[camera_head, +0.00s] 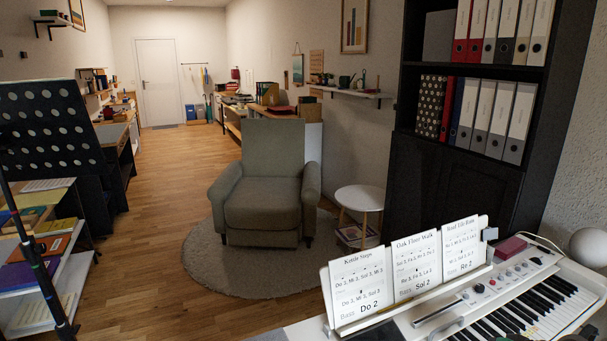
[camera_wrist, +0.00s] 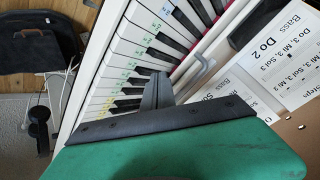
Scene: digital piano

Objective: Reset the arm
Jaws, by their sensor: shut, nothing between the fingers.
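My gripper (camera_wrist: 157,88) shows in the wrist view, its dark grey fingers together and empty in front of the green hand. The fingers are over the white and black keys (camera_wrist: 130,52) of the digital piano; I cannot tell whether they touch. Some keys carry small coloured labels. In the head view the white piano (camera_head: 480,300) fills the lower right. My gripper cannot be made out clearly there. Song sheets (camera_head: 413,265) stand on the piano's music rest, and one also shows in the wrist view (camera_wrist: 275,50).
A tall black cabinet (camera_head: 452,178) with binders stands behind the piano. A grey armchair (camera_head: 262,185) sits on a round rug (camera_head: 225,270), beside a small white table (camera_head: 360,198). A black music stand (camera_head: 45,130) and a shelf are at left. Wooden floor between is open.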

